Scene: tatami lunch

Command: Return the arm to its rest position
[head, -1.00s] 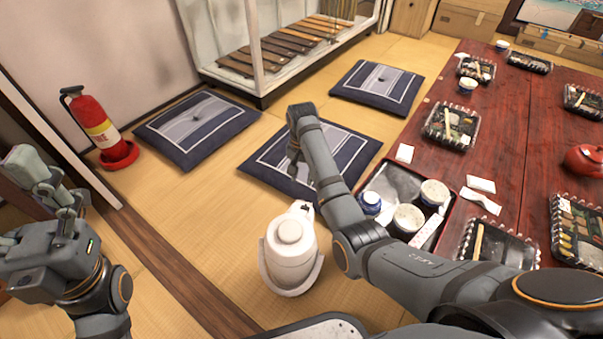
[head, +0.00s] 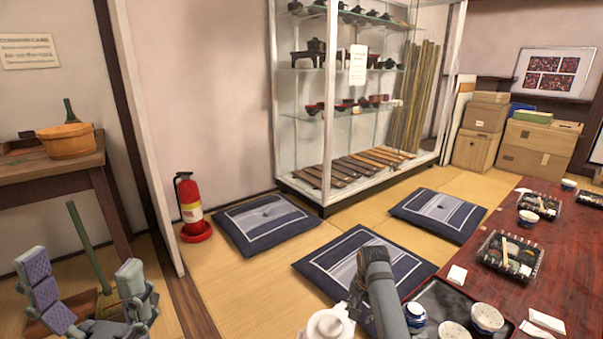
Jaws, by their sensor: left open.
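My left gripper (head: 92,290) is at the lower left of the head view, raised over the floor. Its two padded fingers stand well apart with nothing between them. My right arm comes up from the bottom edge, between the white pot and the black tray. Its gripper cannot be made out; only a grey link shows.
A white pot (head: 328,324) stands at the bottom edge, close to my right arm. The red table (head: 493,231) holds a black tray (head: 438,291) with cups and several lunch boxes. Cushions (head: 268,222), a fire extinguisher (head: 190,205), a glass cabinet (head: 322,192) and a wooden side table (head: 60,178) stand around.

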